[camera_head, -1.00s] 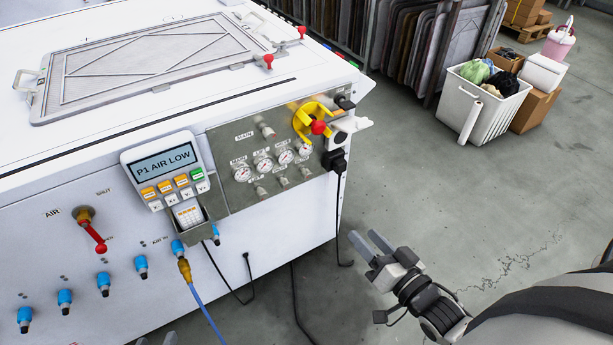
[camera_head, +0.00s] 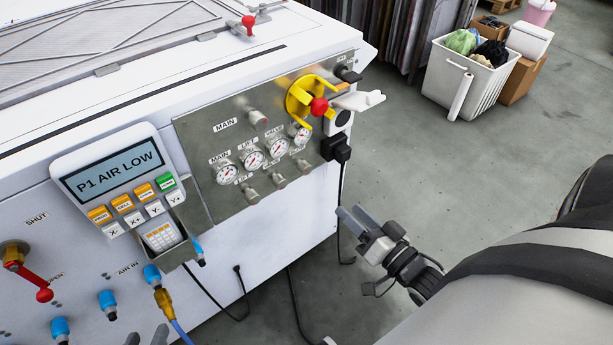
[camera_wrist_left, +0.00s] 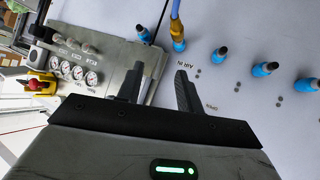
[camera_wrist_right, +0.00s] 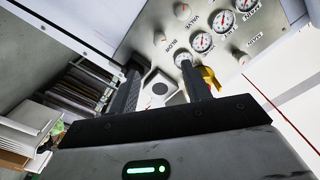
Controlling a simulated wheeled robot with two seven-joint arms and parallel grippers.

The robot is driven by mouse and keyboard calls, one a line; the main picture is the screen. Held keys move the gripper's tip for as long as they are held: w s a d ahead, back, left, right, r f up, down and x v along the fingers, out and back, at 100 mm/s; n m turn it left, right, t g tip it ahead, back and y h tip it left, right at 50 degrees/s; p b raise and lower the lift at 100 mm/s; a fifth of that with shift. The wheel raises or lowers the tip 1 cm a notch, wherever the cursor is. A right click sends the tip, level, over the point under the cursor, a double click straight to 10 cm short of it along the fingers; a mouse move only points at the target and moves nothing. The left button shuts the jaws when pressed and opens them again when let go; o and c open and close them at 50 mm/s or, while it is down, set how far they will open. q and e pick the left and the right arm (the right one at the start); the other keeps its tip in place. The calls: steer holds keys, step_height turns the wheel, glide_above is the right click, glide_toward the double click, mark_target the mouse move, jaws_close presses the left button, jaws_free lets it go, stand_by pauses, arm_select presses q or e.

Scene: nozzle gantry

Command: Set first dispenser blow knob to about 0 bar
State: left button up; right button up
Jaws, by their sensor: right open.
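The steel panel (camera_head: 190,130) carries a row of gauges and small grey knobs. The blow knob (camera_wrist_right: 161,39) sits by its BLOW label in the right wrist view; I take the rightmost lower knob (camera_head: 304,166) in the head view as the same one. The blow gauge (camera_wrist_right: 183,60) shows a red needle; its reading is too small to tell. My right gripper (camera_head: 350,217) is open and empty, right of and below the panel, apart from the knob. My left gripper (camera_head: 152,336) is open and empty at the bottom edge, below the keypad display.
A yellow rotary handle with a red centre (camera_head: 319,107) and a black plug (camera_head: 337,148) stand at the panel's right end. The display (camera_head: 115,170) reads "P1 AIR LOW". A blue hose (camera_head: 178,328) and dark cables hang in front. Open floor lies to the right.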

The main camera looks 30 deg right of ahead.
mark_target(308, 171)
steer(key=w, duration=0.5)
steer(key=w+b, duration=0.1)
steer(key=w, duration=0.4)
steer(key=w+a+b, duration=0.1)
steer(key=w, duration=0.3)
steer(key=shift+w+a, duration=0.1)
steer(key=shift+w, duration=0.85)
arm_select(q)
steer(key=shift+g, duration=0.6)
steer(key=f, duration=0.2)
steer(key=d+f, duration=0.1)
steer(key=f, duration=0.2)
steer(key=shift+w+d, duration=0.1)
steer(key=shift+w, duration=0.05)
steer(key=shift+w+r, duration=0.1)
arm_select(e)
steer(key=c, duration=1)
